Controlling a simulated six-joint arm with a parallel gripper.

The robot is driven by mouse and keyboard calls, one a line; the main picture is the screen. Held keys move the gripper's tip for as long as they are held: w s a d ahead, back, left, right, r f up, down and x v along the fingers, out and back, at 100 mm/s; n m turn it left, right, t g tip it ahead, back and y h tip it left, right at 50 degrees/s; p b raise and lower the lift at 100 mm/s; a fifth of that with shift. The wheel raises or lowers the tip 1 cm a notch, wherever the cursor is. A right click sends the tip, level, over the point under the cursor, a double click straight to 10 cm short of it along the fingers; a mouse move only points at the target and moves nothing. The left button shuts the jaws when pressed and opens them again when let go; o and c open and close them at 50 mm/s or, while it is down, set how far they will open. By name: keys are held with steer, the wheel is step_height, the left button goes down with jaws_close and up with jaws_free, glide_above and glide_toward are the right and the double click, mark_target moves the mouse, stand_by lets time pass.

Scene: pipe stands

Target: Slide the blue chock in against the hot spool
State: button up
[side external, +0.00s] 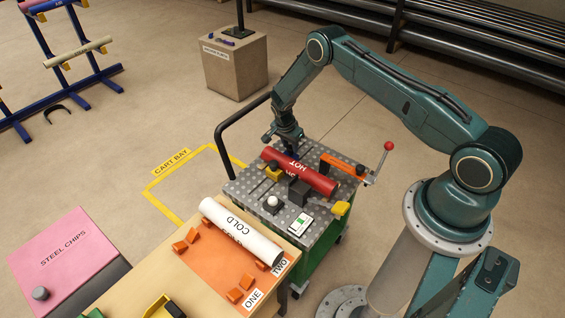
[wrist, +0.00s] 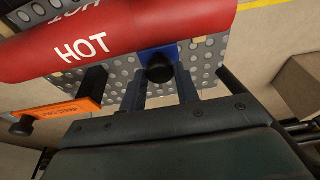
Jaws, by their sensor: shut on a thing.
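The red hot spool (side external: 312,178) lies on the perforated cart top (side external: 240,190); it also crosses the upper left of the wrist view (wrist: 110,35). My gripper (side external: 291,151) is at the spool's far side, low over the cart top. In the wrist view its fingers (wrist: 160,80) are shut on the black knob of the blue chock (wrist: 172,49). The chock sits beside the spool's edge; whether they touch I cannot tell. In the side view the chock is mostly hidden by my gripper and the spool.
An orange bar (side external: 342,163) is at the spool's right end, near a red-knobbed lever (side external: 388,146). A black block (side external: 299,193), yellow pieces (side external: 341,208) and a small display box (side external: 300,223) stand in front. The white cold spool (side external: 235,230) lies on the bench.

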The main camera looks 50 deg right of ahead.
steer(key=o, duration=0.7)
steer(key=shift+a, duration=0.1)
steer(key=shift+d+r+v, duration=0.1)
steer(key=shift+d+v, duration=0.15)
steer(key=shift+v, duration=0.9)
steer(key=shift+d+r+v, duration=0.1)
steer(key=shift+d+v, duration=0.2)
steer(key=shift+v, duration=0.8)
steer(key=shift+d+v, duration=0.25)
steer(key=shift+v, duration=0.9)
